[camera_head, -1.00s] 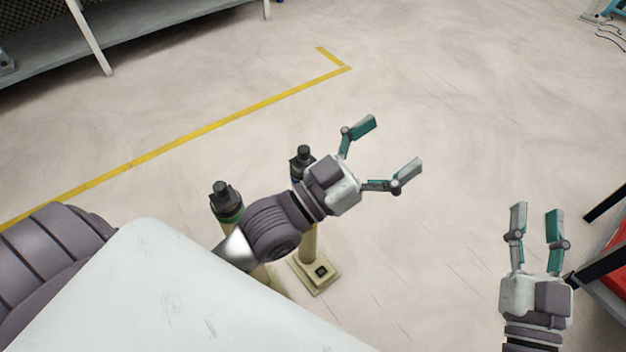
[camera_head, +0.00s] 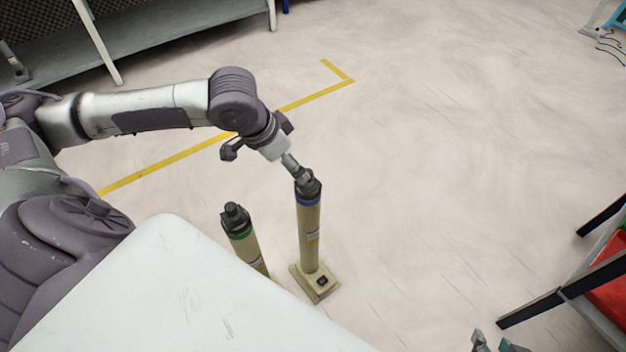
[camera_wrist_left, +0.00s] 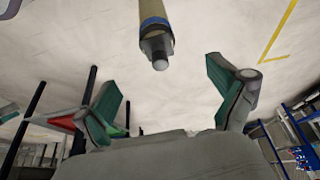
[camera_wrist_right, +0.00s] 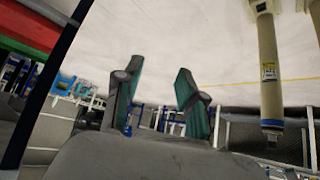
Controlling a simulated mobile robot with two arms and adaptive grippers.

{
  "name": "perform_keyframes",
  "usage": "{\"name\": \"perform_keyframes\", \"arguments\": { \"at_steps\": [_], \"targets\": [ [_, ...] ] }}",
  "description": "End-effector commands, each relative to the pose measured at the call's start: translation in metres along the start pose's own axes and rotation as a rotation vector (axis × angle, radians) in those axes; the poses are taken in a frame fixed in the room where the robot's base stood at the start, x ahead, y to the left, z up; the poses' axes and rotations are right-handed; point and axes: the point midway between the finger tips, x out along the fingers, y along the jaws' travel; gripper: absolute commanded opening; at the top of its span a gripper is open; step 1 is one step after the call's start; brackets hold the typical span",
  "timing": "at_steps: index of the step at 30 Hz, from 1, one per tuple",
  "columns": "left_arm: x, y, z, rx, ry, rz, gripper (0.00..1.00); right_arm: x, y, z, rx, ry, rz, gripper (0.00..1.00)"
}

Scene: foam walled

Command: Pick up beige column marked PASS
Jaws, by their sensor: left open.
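Two beige columns stand on the floor. The blue-banded column (camera_head: 309,235) stands upright on a square base, with a dark cap and a small label I cannot read. The green-banded column (camera_head: 246,247) is left of it, its lower part hidden by my white body top. I cannot tell which is marked PASS. My left gripper (camera_head: 301,172) points down at the blue-banded column's cap. In the left wrist view that cap (camera_wrist_left: 158,48) lies between the open, empty fingers (camera_wrist_left: 165,63); contact is unclear. My right gripper (camera_head: 492,339) is open and empty at the bottom edge, away from both columns.
A grey shelf or bench (camera_head: 150,38) stands at the back left. A dark-framed rack with a red bin (camera_head: 611,292) is at the right edge. A yellow floor line (camera_head: 185,154) runs behind the columns. The floor right of the columns is clear.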

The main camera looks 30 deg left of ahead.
Motion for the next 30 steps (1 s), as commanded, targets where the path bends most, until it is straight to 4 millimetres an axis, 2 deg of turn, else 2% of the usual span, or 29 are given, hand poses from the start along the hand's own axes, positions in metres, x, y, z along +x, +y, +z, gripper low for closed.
{"name": "perform_keyframes", "arguments": {
  "at_steps": [8, 18, 30],
  "targets": [
    [0.034, 0.001, 0.001, -0.003, 0.001, 0.003, 0.96, 0.007, -0.007, -0.052, -0.004, 0.274, -0.015, 0.40],
    [0.073, 0.001, 0.000, -0.001, 0.000, 0.002, 0.96, -0.013, -0.017, -0.118, -0.005, 0.647, -0.038, 0.40],
    [0.090, 0.001, 0.000, 0.000, 0.001, 0.001, 0.96, -0.033, -0.022, -0.146, -0.003, 0.845, -0.052, 0.40]
  ]
}}
